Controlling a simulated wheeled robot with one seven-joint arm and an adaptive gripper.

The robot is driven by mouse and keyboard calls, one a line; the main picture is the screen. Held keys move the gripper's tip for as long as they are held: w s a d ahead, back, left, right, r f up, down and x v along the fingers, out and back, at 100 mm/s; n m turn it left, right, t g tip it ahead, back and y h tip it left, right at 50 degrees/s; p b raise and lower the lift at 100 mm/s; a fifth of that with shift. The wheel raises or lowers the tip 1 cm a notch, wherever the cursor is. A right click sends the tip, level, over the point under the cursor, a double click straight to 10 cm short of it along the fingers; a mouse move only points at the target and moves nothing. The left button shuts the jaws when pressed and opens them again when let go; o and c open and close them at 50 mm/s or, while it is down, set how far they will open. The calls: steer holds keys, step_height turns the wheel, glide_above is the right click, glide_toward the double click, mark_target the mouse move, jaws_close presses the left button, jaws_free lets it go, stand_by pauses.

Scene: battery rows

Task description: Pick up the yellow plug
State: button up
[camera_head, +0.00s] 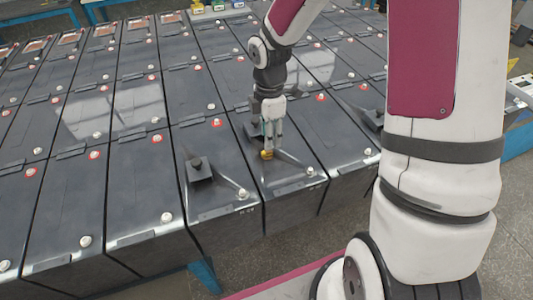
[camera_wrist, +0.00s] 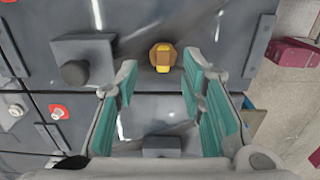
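The yellow plug (camera_wrist: 163,57) shows in the wrist view on a dark grey battery top, a small yellow knob with a brown centre. In the head view the yellow plug (camera_head: 267,154) sits on a battery near the front, just under the fingertips. My gripper (camera_wrist: 158,75) is open, with its teal-padded fingers apart and nothing between them. The plug lies just beyond the gap between the fingertips. In the head view my gripper (camera_head: 270,146) points down over that battery; the exact height above the plug is hard to tell.
A dark block with a round knob (camera_wrist: 78,62) stands left of the plug in the wrist view. A similar dark block (camera_head: 199,170) stands on the neighbouring battery. Rows of batteries (camera_head: 136,195) with white and red terminals fill the left. Open floor (camera_head: 503,215) lies right.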

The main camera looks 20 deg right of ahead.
mark_target(267, 155)
steer(key=shift+s+a+f+p, duration=0.15)
steer(key=shift+f+p, duration=0.1)
steer(key=shift+f, duration=1.1)
steer(key=shift+s+a+f+p, duration=0.1)
steer(key=shift+f+p, duration=0.1)
steer(key=shift+f, duration=1.1)
steer(key=shift+c, duration=0.6)
jaws_close()
